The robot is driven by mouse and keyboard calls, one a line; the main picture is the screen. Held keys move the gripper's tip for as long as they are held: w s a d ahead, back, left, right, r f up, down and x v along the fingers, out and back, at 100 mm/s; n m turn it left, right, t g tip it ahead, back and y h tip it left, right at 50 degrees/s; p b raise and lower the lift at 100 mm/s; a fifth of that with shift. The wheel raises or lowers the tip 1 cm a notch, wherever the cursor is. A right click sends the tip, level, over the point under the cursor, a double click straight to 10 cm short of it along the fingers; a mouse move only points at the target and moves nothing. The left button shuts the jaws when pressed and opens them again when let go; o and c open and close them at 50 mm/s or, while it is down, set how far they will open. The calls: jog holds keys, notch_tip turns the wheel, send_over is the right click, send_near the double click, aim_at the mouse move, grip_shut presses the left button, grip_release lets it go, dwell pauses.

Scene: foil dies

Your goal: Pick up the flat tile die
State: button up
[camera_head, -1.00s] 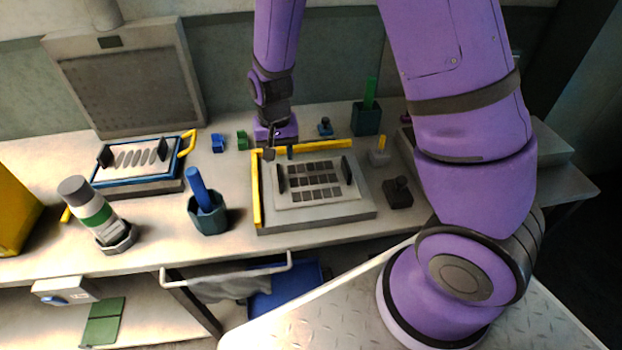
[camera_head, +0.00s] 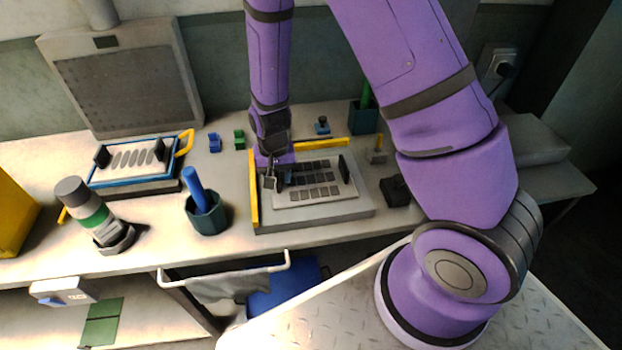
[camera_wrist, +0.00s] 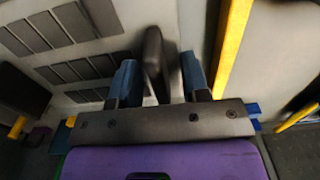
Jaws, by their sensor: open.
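The flat tile die (camera_head: 315,198) is a pale plate with rows of dark rectangular tiles, lying on a grey bed (camera_head: 335,214). It has a dark upright handle at each end; the right handle (camera_head: 344,168) is clear in the head view. My gripper (camera_head: 271,182) is at the die's left end and hides most of the left handle there. In the wrist view the blue-tipped fingers of my gripper (camera_wrist: 159,82) are apart, with the dark left handle (camera_wrist: 153,50) between them. I cannot tell whether either finger touches it.
Yellow rails (camera_head: 253,190) edge the bed at left and back. Another die with oval shapes (camera_head: 130,158) sits in a blue frame at left. A teal cup (camera_head: 207,218), a bottle (camera_head: 90,212) and a dark block (camera_head: 395,190) stand nearby.

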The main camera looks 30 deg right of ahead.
jog(key=shift+c, duration=0.4)
grip_shut()
